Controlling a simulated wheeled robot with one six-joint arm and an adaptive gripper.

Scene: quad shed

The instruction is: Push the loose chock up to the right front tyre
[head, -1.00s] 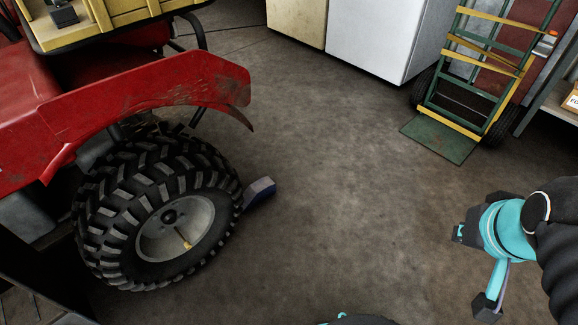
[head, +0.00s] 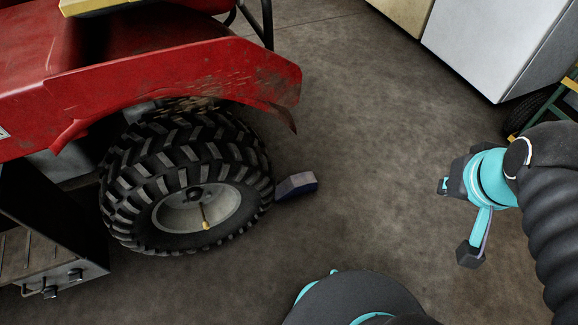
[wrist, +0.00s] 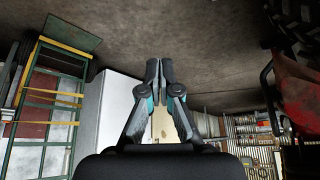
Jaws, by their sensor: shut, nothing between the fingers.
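The loose chock (head: 297,185), a small dark blue-grey wedge, lies on the floor just right of the front tyre (head: 128,190) in the head view. Its left end is close to the tread; I cannot tell whether they touch. The tyre is black and knobbly with a grey rim, under a scuffed red fender (head: 190,82). In the wrist view my gripper (wrist: 159,70) is shut and empty, its fingertips together. In the head view my arm's end is at the right, above the floor and well apart from the chock. The chock is not visible in the wrist view.
A white cabinet (head: 490,45) stands at the back right, with part of a green-and-yellow hand truck beside it; the hand truck (wrist: 50,95) shows more fully in the wrist view. A dark metal step or ramp (head: 50,240) is left of the tyre. Floor right of the chock is clear.

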